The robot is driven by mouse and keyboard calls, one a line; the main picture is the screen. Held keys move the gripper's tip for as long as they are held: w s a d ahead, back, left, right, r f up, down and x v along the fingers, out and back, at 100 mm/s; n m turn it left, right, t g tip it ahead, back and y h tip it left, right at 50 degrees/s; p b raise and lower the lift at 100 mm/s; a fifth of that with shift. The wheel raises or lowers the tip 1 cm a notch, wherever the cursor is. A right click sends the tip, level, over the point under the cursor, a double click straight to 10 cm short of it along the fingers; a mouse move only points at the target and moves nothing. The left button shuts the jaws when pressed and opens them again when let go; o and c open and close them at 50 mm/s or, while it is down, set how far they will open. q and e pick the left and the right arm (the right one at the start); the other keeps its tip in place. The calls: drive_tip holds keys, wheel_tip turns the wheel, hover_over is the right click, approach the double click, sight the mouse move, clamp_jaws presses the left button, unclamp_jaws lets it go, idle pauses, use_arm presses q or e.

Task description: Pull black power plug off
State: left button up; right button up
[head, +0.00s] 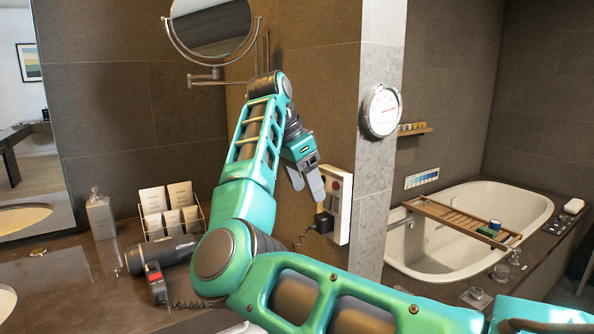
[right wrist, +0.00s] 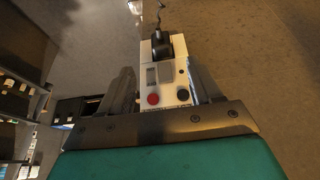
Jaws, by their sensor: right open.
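The black power plug (head: 324,222) sits at the lower part of a white wall outlet box (head: 340,212) on the side of the tiled wall. A dark coiled cord leaves it to the lower left. My right gripper (head: 308,182) is open and empty, just above and left of the plug. In the right wrist view the plug (right wrist: 161,46) is seated in the far end of the box (right wrist: 166,75). The gripper's two fingers (right wrist: 160,88) stand apart to either side of the box's near end, which has a red button. My left gripper is not in view.
A round mirror (head: 210,24) hangs above my right arm. A round dial (head: 381,110) is on the wall above the outlet box. A bathtub lies at the right.

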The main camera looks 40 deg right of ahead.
sight(317, 219)
drive_tip(key=x, duration=0.9)
drive_tip(key=shift+d+f, duration=0.15)
drive_tip(key=shift+f, duration=0.15)
clamp_jaws()
idle(0.5)
drive_tip(key=shift+w+a, duration=0.15)
drive_tip(key=shift+a, duration=0.7)
drive_tip(key=shift+a, duration=0.1)
drive_tip(key=shift+w+a, duration=0.15)
drive_tip(key=shift+a, duration=1.1)
